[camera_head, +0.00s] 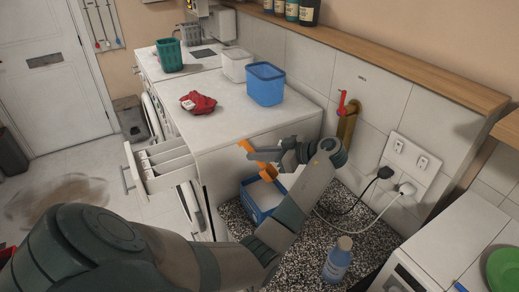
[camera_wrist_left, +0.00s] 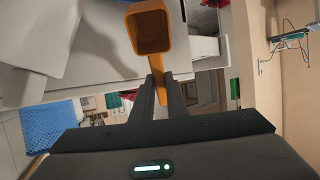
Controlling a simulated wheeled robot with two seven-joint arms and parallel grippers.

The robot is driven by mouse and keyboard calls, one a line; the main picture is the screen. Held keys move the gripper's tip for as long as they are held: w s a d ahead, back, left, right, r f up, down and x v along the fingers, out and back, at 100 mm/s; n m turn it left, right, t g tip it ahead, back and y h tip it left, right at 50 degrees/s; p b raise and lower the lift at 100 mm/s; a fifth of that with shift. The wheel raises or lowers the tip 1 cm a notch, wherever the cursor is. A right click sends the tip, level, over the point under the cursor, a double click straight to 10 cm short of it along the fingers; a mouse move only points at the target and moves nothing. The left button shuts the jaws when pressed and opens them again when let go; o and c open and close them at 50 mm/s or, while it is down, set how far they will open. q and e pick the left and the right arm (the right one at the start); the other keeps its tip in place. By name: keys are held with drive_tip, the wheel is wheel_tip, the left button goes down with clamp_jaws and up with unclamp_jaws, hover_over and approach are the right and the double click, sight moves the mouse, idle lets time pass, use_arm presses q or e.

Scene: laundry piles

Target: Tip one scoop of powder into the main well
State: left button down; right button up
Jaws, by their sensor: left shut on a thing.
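My left gripper (camera_head: 258,156) is shut on the orange scoop (camera_head: 245,146) beside the front corner of the near washing machine. In the left wrist view, the gripper (camera_wrist_left: 160,88) grips the scoop's handle, and the scoop's bowl (camera_wrist_left: 150,30) faces the camera; I see no powder inside it. The blue box (camera_head: 250,204) with white powder (camera_head: 264,194) stands on the speckled counter below the scoop. The open detergent drawer (camera_head: 170,181) with several compartments juts out to the left of the scoop. My right gripper is not in view.
A blue basket (camera_head: 265,84), a white tub (camera_head: 236,64) and a red cloth (camera_head: 198,102) sit on the machine top (camera_head: 225,117). A blue bottle (camera_head: 338,259) stands on the speckled counter (camera_head: 310,268). Plugs and cables (camera_head: 385,172) hang at the right wall.

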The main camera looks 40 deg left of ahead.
sight(266, 165)
use_arm(q)
drive_tip(key=shift+f, duration=0.15)
drive_tip(key=shift+f, duration=2.2)
drive_tip(key=shift+f+b, duration=1.8)
drive_tip(key=shift+f, duration=1.9)
drive_tip(key=s+a+r+t+h+p, duration=0.1)
drive_tip(key=a+r+t+h+p, duration=0.1)
drive_tip(key=r+h, duration=0.4)
drive_tip(key=shift+s+a+r+h+p, duration=0.15)
drive_tip(key=shift+a+r+h+p, duration=0.2)
drive_tip(key=shift+a+h+p, duration=0.65)
drive_tip(key=shift+a+y, duration=0.25)
drive_tip(key=shift+y, duration=0.05)
